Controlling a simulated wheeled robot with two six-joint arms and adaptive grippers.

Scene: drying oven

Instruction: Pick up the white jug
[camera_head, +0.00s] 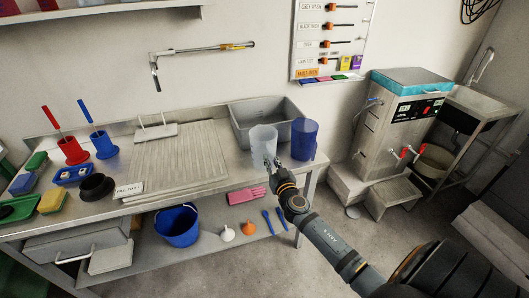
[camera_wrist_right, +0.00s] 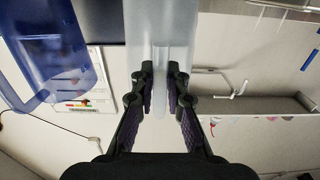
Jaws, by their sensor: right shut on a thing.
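The white jug (camera_head: 262,140) is translucent and upright at the right end of the steel bench, in front of the grey basin. It also shows in the right wrist view (camera_wrist_right: 146,28), with its handle running down between the fingers. My right gripper (camera_head: 272,168) reaches it from the front right. In the wrist view the right gripper's fingers (camera_wrist_right: 160,88) are closed around the handle. I cannot tell whether the jug's base touches the bench. My left gripper is not in view.
A blue jug (camera_head: 305,138) stands just right of the white jug, and is close in the wrist view (camera_wrist_right: 48,50). The grey basin (camera_head: 240,118) is behind. A ribbed drainboard (camera_head: 180,158) lies left. A steel machine (camera_head: 395,125) stands to the right.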

